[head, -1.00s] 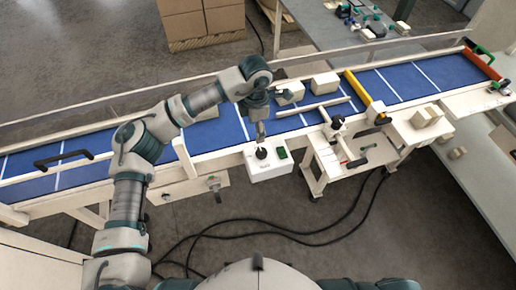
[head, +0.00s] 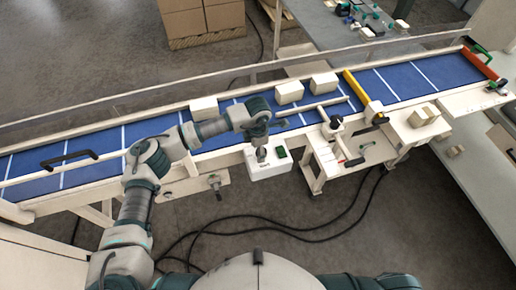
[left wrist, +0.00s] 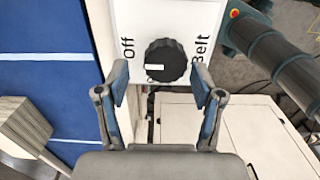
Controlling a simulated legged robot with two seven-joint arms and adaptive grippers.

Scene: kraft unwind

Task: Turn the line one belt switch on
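My left gripper (left wrist: 160,92) is open. Its fingers stand apart on either side of the knob, with no clear contact. In the head view the left gripper (head: 261,155) is over the box and hides the knob. My right gripper is not in view.
The blue conveyor belt (head: 350,107) runs behind the box and carries several pale blocks, one at left (head: 203,108). A yellow bar (head: 361,92) crosses it. A white cart (head: 345,160) stands right of the box. Black cables (head: 300,230) lie on the floor.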

